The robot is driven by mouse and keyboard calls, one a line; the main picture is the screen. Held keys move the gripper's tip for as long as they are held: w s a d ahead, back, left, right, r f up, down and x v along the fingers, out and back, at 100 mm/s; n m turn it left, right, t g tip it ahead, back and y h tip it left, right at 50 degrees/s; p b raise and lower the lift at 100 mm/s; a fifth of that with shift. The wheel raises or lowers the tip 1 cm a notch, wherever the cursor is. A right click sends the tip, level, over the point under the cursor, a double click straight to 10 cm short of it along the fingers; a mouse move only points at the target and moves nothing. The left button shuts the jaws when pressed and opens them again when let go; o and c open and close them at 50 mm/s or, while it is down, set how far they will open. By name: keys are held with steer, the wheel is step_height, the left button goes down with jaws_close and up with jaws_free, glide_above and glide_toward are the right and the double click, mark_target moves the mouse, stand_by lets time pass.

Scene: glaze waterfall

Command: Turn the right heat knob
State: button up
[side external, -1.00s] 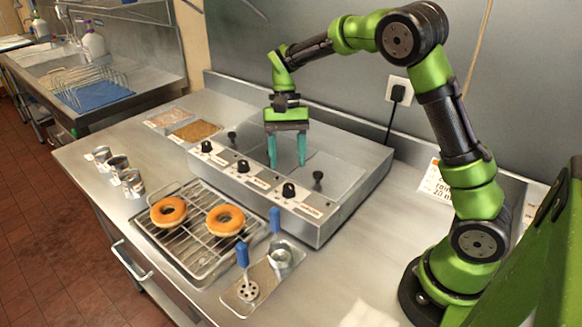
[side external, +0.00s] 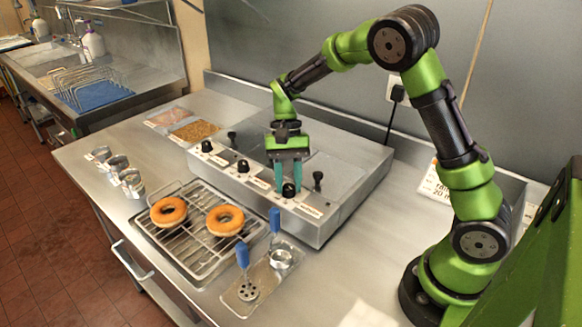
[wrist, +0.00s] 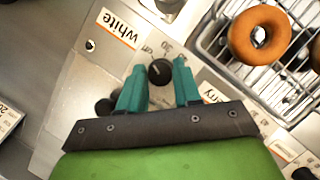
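The right heat knob (side external: 289,190) is a black dial at the right end of the front face of the metal warmer box (side external: 335,205). In the wrist view the knob (wrist: 160,72) sits between and just beyond my two teal fingertips, with a "white" label (wrist: 118,28) beside it. My gripper (side external: 288,186) is open, with one finger on each side of the knob in the side view. I cannot tell whether the fingers touch it. Two more black knobs, the middle one (side external: 243,166) and the left one (side external: 206,146), are on the same face.
A wire rack (side external: 190,262) with two donuts (side external: 225,220) stands in front of the box. A tray with blue-handled tools (side external: 243,255) lies to its right. Small metal cups (side external: 118,163) stand at left. A black lid handle (side external: 318,181) rises near my gripper.

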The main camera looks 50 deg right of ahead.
steer(key=shift+c, duration=1)
steer(key=shift+m, duration=0.3)
steer(key=m+t+y, duration=0.1)
steer(key=m, duration=0.2)
steer(key=shift+s+d+m, duration=0.1)
steer(key=shift+m, duration=0.2)
steer(key=m+t, duration=0.2)
steer(key=m, duration=0.2)
steer(key=shift+s+m, duration=0.1)
steer(key=shift+m, duration=0.2)
steer(key=m+t, duration=0.1)
steer(key=m, duration=0.3)
steer(key=shift+s+t, duration=0.15)
steer(key=shift+t, duration=0.25)
steer(key=shift+m+t+h, duration=0.4)
steer(key=shift+m+t, duration=0.4)
steer(key=shift+m, duration=1.7)
